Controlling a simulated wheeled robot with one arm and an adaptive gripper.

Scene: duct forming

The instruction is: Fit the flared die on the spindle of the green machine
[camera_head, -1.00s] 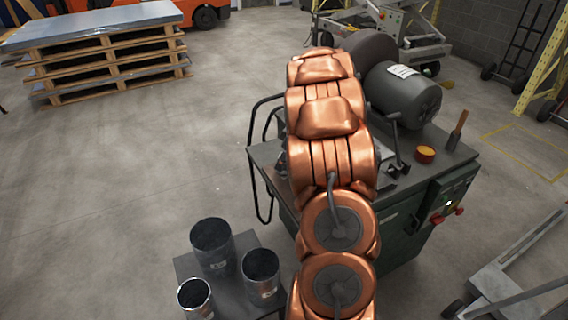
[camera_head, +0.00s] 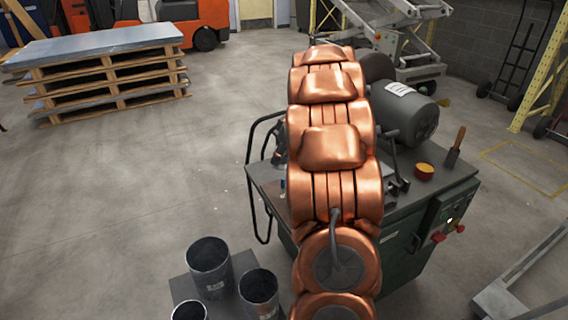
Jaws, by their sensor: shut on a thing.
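The green machine (camera_head: 408,250) stands right of centre, a dark green cabinet with a grey top and a large grey motor (camera_head: 403,113) on it. My copper-coloured arm reaches over the machine and covers its left and middle parts. My gripper is hidden behind the arm. The flared die and the spindle cannot be made out. A small dark grey part (camera_head: 280,146) shows at the arm's left edge above the machine top; I cannot tell what it is.
Several open metal cylinders (camera_head: 209,268) stand on a grey surface at the lower left. An orange tin (camera_head: 424,171) and a wooden-handled tool (camera_head: 456,145) are on the machine top. A pallet stack (camera_head: 105,75) stands at the back left. The floor between is clear.

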